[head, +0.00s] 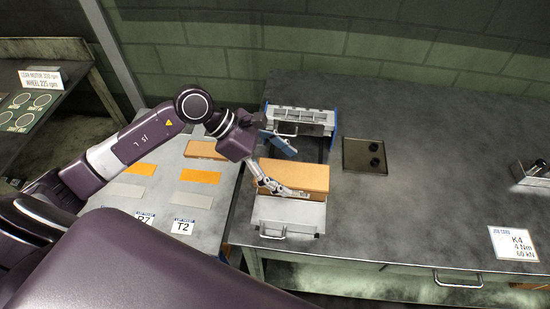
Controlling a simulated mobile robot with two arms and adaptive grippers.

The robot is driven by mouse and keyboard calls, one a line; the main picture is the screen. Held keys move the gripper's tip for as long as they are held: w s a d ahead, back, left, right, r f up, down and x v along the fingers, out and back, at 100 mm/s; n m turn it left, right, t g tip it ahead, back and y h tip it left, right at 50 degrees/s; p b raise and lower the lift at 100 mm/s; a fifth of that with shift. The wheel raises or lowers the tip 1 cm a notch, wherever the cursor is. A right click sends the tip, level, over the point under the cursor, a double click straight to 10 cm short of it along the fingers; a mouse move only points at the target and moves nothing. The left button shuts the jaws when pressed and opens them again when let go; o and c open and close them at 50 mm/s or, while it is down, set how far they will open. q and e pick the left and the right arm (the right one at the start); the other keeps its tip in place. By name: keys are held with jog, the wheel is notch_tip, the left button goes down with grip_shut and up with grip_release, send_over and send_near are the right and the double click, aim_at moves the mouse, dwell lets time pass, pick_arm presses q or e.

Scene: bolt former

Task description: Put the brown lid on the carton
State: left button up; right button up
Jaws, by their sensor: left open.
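A brown box-shaped piece (302,173) lies across the grey metal fixture on the bench. It looks like the carton, but I cannot tell whether its top is a separate lid. A flatter brown piece (199,149) lies at the back of the left table, partly hidden by my arm; it may be the brown lid. My left gripper (279,189) is open with its fingers at the front left of the brown box, over its near face. I cannot tell whether they touch it. My right gripper is not in view.
The grey fixture (287,213) has handles front and back, and a blue part (279,143) stands behind the box. A dark tray (365,156) with black knobs sits to the right. Orange strips (200,176) lie on the left table. The bench's right middle is clear.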

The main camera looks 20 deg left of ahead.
pick_arm(q)
jog(key=v, duration=1.1)
jog(key=shift+a+r, duration=0.2)
jog(key=shift+s, duration=0.1)
